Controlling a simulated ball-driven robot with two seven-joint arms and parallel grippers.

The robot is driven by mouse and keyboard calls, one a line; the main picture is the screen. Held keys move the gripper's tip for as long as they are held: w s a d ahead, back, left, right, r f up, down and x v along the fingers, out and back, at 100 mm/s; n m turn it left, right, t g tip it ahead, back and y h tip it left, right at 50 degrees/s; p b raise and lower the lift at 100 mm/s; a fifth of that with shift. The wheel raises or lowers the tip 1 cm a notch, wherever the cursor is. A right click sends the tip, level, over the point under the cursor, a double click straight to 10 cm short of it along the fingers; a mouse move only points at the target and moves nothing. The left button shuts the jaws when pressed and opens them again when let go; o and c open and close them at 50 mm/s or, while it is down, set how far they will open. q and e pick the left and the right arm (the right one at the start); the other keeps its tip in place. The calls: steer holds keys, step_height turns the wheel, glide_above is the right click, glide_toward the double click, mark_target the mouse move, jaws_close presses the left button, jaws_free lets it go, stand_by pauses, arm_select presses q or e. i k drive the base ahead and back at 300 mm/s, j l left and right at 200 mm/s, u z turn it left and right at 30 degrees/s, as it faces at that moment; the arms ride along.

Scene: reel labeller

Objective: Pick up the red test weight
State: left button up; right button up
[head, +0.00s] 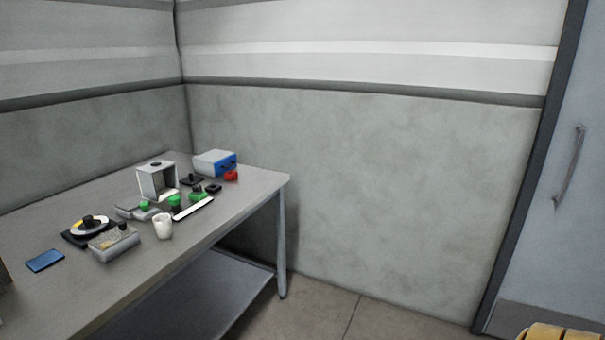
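A small red object (231,175), which looks like the red test weight, sits on the table (262,182) near its far right corner. It is just in front of the blue-and-white box (214,163). It is small in the head view, so its exact shape is hard to tell. Nothing holds the red object.
Around it on the table are a black piece (213,188), green-topped items (175,202), a white strip (193,208), a white open-fronted housing (157,180) and a white cup (163,226). A grey box (114,243) and blue pad (45,260) lie nearer. Floor (335,315) right of the table is clear.

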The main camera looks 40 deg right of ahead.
mark_target(231, 176)
steer(key=z, duration=0.9)
steer(key=i+l+u, duration=0.1)
steer(key=i+l, duration=0.3)
steer(key=i, duration=0.15)
